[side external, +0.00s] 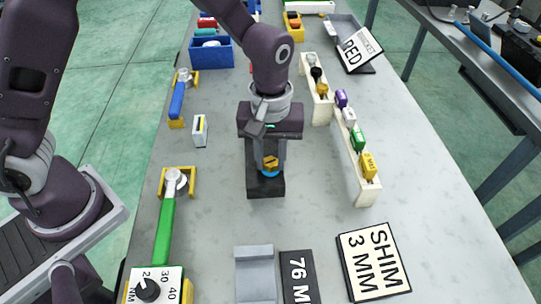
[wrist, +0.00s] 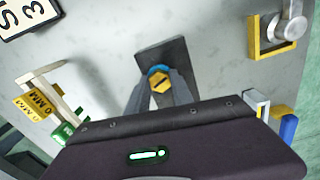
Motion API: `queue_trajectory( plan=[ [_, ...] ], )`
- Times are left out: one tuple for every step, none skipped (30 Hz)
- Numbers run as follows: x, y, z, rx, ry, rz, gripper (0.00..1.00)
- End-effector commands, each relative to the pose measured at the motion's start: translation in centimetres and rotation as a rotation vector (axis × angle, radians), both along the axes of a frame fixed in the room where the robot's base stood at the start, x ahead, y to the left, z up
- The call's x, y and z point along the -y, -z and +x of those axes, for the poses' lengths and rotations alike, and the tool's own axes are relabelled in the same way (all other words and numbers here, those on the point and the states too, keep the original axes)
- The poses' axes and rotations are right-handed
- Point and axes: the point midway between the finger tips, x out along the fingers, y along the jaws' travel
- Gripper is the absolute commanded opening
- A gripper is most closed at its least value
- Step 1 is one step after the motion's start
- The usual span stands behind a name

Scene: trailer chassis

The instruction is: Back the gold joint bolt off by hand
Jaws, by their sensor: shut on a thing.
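The gold joint bolt (side external: 270,163) has a hex head and sits above a blue ring (side external: 267,173) on a dark block (side external: 266,187) in the middle of the table. In the wrist view the gold bolt (wrist: 160,82) lies between the fingertips, with the blue ring (wrist: 158,70) just behind it and the dark block (wrist: 170,52) under it. My gripper (side external: 269,158) points down over the block and is shut on the bolt, one finger on each side. The lower part of the bolt is hidden.
A cream rack (side external: 357,170) with coloured tagged pieces stands to the right. A green-handled tool (side external: 165,232) lies at left by a dial box (side external: 155,288). A grey cradle (side external: 255,275), a 76 plate (side external: 298,278) and a "SHIM 3 MM" sign (side external: 373,262) are in front. A blue bin (side external: 211,52) stands behind.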

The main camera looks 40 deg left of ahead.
Motion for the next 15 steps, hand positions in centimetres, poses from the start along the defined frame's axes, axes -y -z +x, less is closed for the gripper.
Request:
queue_trajectory(
  plan=[
    [-0.07,0.18,-0.22,-0.007,-0.039,0.004,0.00],
    [-0.07,0.18,-0.22,-0.007,-0.065,0.004,0.00],
    [-0.07,0.19,-0.22,-0.007,-0.100,0.004,0.00],
    [-0.08,0.19,-0.22,-0.007,-0.125,0.004,0.00],
    [-0.07,0.19,-0.23,-0.007,-0.151,0.004,0.00],
    [-0.07,0.19,-0.23,-0.007,-0.183,0.004,0.00],
    [-0.06,0.19,-0.22,-0.007,-0.206,0.003,0.00],
    [-0.06,0.19,-0.22,-0.007,-0.229,0.004,0.00],
    [-0.05,0.19,-0.23,-0.007,-0.256,0.004,0.00],
    [-0.06,0.19,-0.22,-0.007,-0.276,0.004,0.00],
    [-0.07,0.19,-0.23,-0.007,-0.296,0.004,0.00],
    [-0.07,0.19,-0.22,-0.007,-0.320,0.004,0.00],
    [-0.07,0.18,-0.20,-0.006,-0.338,0.005,0.00],
    [-0.07,0.18,-0.20,-0.006,-0.354,0.005,0.00],
    [-0.06,0.18,-0.21,-0.006,-0.373,0.005,0.00]
  ],
)
